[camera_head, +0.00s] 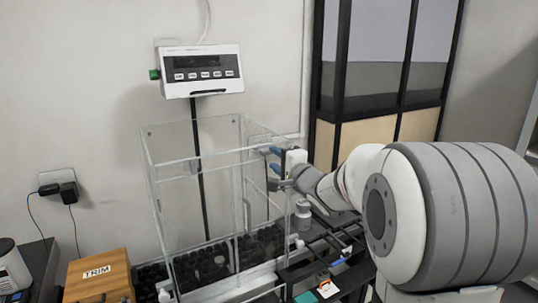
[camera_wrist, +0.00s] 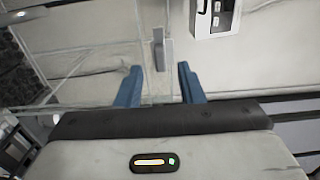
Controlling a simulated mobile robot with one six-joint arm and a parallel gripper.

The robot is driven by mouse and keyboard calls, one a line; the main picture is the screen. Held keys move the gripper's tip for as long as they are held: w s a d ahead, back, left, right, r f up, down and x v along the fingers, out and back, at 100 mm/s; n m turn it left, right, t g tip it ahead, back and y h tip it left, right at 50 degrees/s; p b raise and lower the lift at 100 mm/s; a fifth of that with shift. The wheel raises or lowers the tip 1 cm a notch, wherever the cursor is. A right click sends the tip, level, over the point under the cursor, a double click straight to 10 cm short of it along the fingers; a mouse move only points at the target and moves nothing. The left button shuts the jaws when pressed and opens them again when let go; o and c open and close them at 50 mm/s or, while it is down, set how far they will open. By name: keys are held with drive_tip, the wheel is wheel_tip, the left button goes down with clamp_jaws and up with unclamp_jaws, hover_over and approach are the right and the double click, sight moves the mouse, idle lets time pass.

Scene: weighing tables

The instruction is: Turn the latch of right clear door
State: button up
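The clear box (camera_head: 190,160) has transparent walls in pale frames and stands on a dark base. Its right clear door is beside my gripper; its edges are faint in the wrist view. A small grey latch (camera_wrist: 161,52) shows in the wrist view, ahead of and between my two blue fingers. My gripper (camera_head: 273,160) is at the right side of the box, high up. In the wrist view my gripper (camera_wrist: 160,85) is open, with a wide empty gap between the fingers. The fingertips look short of the latch and apart from it. In the head view I cannot make out the latch clearly.
A white weighing display (camera_head: 201,70) is above the box on a black post. A small jar (camera_head: 302,215) stands to the right of the box, near a black rack (camera_head: 325,262). A wooden TRIM box (camera_head: 98,278) is at the left. A dark-framed cabinet (camera_head: 375,95) stands behind my arm.

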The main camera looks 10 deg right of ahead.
sight(268, 153)
drive_tip(key=shift+x, duration=1.8)
